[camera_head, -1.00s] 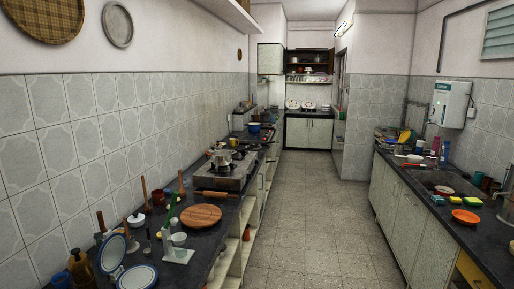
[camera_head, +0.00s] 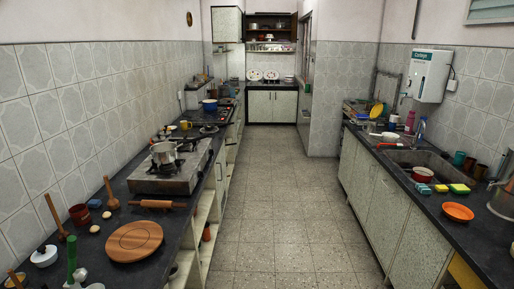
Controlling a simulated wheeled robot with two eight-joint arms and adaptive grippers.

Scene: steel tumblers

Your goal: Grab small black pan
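A small, low dark round thing (camera_head: 209,129) lies on the left counter beyond the stove, beside a yellow mug (camera_head: 185,125). It may be the small black pan, but it is too small to tell. A silver pot (camera_head: 163,153) stands on the gas stove (camera_head: 172,174) on the same counter. A blue pot (camera_head: 210,105) stands farther back. Neither of my grippers shows in the head view.
A round wooden board (camera_head: 134,241), a rolling pin (camera_head: 158,204) and a white lidded pot (camera_head: 43,256) lie on the near left counter. The tiled aisle floor (camera_head: 270,200) is clear. The right counter has a sink (camera_head: 414,158) and an orange plate (camera_head: 457,212).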

